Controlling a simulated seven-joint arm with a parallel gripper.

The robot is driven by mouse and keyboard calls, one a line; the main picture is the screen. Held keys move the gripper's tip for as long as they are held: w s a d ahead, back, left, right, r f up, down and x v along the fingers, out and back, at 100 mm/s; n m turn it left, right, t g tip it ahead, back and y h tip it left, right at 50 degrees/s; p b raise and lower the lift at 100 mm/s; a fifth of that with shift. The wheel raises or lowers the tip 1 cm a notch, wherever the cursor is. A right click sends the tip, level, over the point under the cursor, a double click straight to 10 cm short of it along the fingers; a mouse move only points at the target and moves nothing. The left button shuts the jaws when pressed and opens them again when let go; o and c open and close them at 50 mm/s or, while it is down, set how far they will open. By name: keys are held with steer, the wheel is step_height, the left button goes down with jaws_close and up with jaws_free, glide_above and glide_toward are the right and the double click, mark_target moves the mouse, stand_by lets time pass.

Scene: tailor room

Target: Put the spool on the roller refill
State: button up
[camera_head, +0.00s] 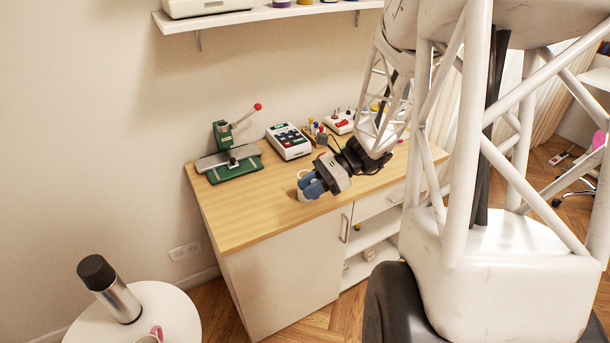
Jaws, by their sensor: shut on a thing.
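My gripper (314,185), with blue fingertips, is low over the front part of the wooden worktop. It is shut on a small pale thing (301,175), most likely the spool, mostly hidden by the fingers. The pale edge shows just left of and behind the fingertips. I cannot tell whether it touches the worktop or something under it. I cannot make out the roller refill for certain; it may be hidden behind the gripper or be part of the pale shape there.
The wooden worktop (235,222) is clear at the front left. Behind stand a green press with a red-knobbed lever (232,155), a white keyed machine (289,141), a small holder with tools (318,134) and a white box with knobs (341,122). A round white table (175,315) bears a steel flask (110,289).

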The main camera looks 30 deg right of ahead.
steer(key=shift+w+d+r+m+t+h, duration=0.1)
steer(key=shift+d+r+m+t+h, duration=0.1)
steer(key=shift+r+m+t+h, duration=1)
steer(key=shift+w+d+r+m+t+h, duration=0.15)
steer(key=shift+r+m+t+h, duration=0.35)
steer(key=shift+m+t, duration=1.35)
steer(key=shift+d+r+m+t+h, duration=0.25)
steer(key=shift+r+m+t+h, duration=0.6)
steer(key=shift+m+t, duration=0.7)
steer(key=shift+f, duration=2.6)
steer(key=shift+w, duration=0.15)
glide_above(300, 173)
steer(key=shift+f, duration=0.75)
steer(key=shift+f, duration=1.75)
steer(key=shift+f, duration=0.15)
